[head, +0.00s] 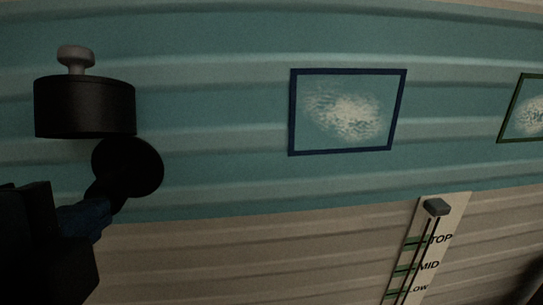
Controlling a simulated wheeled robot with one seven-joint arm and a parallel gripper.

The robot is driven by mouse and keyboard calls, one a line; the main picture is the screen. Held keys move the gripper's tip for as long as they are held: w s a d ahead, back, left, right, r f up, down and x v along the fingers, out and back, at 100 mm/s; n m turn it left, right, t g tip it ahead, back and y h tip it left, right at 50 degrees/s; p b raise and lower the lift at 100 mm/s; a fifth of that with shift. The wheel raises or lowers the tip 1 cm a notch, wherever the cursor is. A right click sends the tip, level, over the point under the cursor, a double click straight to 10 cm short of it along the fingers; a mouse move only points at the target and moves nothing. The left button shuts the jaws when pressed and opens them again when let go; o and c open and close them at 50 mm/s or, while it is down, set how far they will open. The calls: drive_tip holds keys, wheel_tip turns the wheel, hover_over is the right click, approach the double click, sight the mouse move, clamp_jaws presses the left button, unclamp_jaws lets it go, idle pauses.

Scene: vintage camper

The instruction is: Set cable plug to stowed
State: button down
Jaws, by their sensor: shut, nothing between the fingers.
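I cannot make out a cable plug for certain. At the left, a dark round disc (128,168) meets a dark blue piece (82,218) at the lower left; it is too dark to tell what they are. Just above the disc is a black cylinder (84,108) with a pale grey knob (76,59) on top. I cannot tell whether these parts join. My gripper's fingers do not show.
A blue-framed picture (292,112) and a green-framed picture (507,110) hang on the ribbed teal wall (220,110).

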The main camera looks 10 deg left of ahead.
sight(102, 195)
drive_tip(key=w, duration=0.1)
drive_tip(key=w+b, duration=0.1)
drive_tip(key=w, duration=0.1)
drive_tip(key=shift+w+a+f, duration=0.1)
drive_tip(key=shift+w+a, duration=0.15)
drive_tip(key=shift+a, duration=0.15)
drive_tip(key=shift+w, duration=0.15)
drive_tip(key=shift+r, duration=0.2)
